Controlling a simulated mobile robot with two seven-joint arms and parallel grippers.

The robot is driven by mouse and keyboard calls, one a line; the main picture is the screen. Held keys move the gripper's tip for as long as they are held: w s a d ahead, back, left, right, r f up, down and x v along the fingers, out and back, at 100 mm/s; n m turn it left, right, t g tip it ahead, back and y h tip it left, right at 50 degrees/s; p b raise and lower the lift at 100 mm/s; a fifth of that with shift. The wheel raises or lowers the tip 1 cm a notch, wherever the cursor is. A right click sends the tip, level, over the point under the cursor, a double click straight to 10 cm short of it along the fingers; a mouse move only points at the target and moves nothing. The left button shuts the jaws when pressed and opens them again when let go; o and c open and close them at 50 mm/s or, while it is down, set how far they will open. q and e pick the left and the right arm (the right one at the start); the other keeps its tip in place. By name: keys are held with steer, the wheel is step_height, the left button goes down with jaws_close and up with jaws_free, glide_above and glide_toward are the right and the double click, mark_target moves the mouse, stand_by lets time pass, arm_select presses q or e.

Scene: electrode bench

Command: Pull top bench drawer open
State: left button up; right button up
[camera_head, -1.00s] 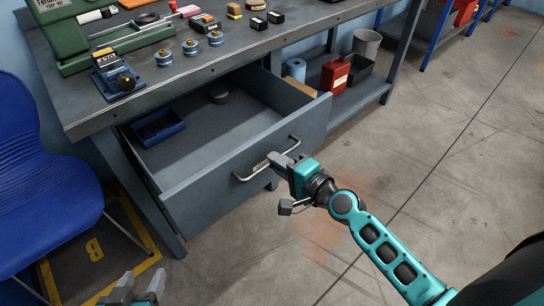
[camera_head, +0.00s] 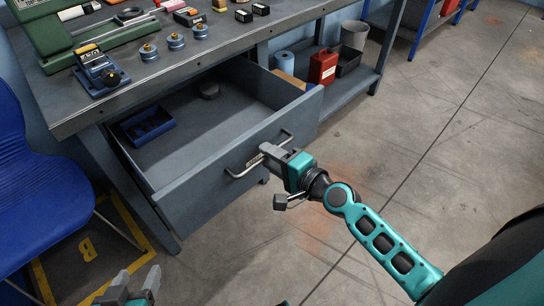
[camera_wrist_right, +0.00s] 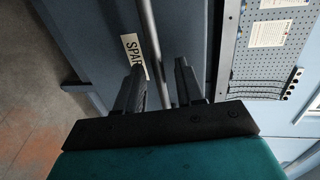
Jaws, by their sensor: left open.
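The top bench drawer (camera_head: 215,184) is pulled far out, and its inside shows in the head view. Its bar handle (camera_head: 240,173) is on the drawer front and shows in the right wrist view too (camera_wrist_right: 149,25). My right gripper (camera_head: 266,153) is at the handle. In the wrist view its two fingers (camera_wrist_right: 160,85) stand apart, with the bar crossing between them and a visible gap beside it. A label (camera_wrist_right: 133,55) partly reading "SPA" is on the drawer front. My left gripper (camera_head: 138,284) is open and empty at the bottom left, well away from the drawer.
The bench top (camera_head: 225,50) carries a meter (camera_head: 101,72) and several small parts. A blue chair (camera_head: 35,180) stands at the left. The floor (camera_head: 440,140) at the right is clear.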

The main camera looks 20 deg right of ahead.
steer(key=shift+s, duration=0.1)
arm_select(q)
steer(key=shift+a+f+b, duration=0.1)
steer(key=shift+f+b, duration=1.1)
arm_select(e)
steer(key=v, duration=1.2)
steer(key=shift+s, duration=0.35)
steer(key=shift+d+r, duration=0.1)
arm_select(q)
steer(key=s+a+r+p, duration=0.1)
steer(key=a+r+p, duration=0.2)
steer(key=r+p, duration=0.3)
steer(key=p, duration=0.5)
steer(key=shift+s+r+y, duration=0.25)
steer(key=shift+r+y, duration=0.15)
arm_select(e)
steer(key=s+a+f+n+g+h, duration=0.2)
steer(key=a+n, duration=0.4)
steer(key=n, duration=1)
steer(key=shift+s+f+n+g+h, duration=0.35)
steer(key=shift+f+g+h, duration=0.3)
steer(key=shift+g, duration=0.25)
